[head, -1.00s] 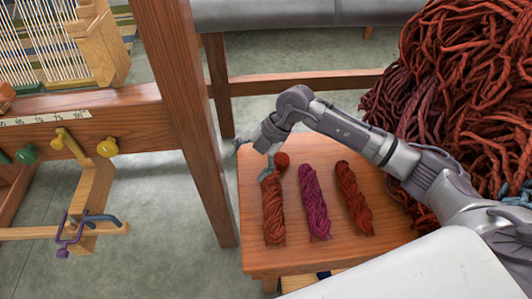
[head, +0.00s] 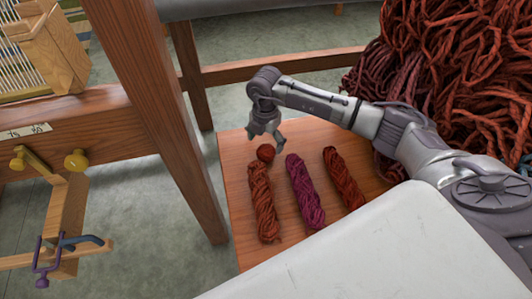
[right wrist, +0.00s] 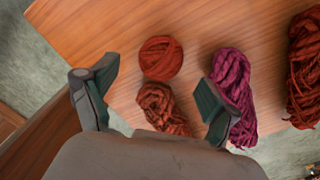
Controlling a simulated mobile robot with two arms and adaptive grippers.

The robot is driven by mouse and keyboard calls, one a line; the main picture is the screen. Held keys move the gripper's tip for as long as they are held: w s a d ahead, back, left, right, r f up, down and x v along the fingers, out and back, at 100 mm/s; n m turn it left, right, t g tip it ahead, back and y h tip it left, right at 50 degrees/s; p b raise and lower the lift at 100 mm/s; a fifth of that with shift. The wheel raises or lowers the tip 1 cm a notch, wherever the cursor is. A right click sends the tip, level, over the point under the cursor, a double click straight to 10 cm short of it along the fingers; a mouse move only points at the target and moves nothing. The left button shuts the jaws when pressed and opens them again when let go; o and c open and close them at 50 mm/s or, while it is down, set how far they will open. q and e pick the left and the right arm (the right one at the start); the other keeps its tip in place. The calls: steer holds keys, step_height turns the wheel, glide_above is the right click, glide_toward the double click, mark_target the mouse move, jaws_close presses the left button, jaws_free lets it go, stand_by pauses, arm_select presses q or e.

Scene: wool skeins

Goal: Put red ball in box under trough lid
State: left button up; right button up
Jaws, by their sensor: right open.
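The red ball (head: 265,153) of yarn rests on the wooden table top (head: 235,190), just beyond the upper end of the left red skein (head: 263,203). My right gripper (head: 266,139) is open and empty, pointing down just above and beyond the ball. In the right wrist view the ball (right wrist: 160,57) shows between and slightly ahead of the two spread fingers (right wrist: 157,76); no contact is visible. My left gripper is out of view. I cannot make out a box or a trough lid in either view.
A purple skein (head: 304,190) and another red skein (head: 343,178) lie beside the left one. A large heap of red yarn (head: 450,70) stands at the right. A wooden post (head: 160,120) of the loom rises close to the table's left edge.

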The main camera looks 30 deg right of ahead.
mark_target(266, 147)
step_height(266, 147, down, 5)
steer(key=shift+d+r+b, duration=0.1)
steer(key=shift+d+b, duration=0.05)
steer(key=shift+b, duration=0.3)
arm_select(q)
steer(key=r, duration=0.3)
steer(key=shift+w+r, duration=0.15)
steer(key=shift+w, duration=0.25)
arm_select(e)
steer(key=c, duration=1.2)
steer(key=shift+r, duration=0.1)
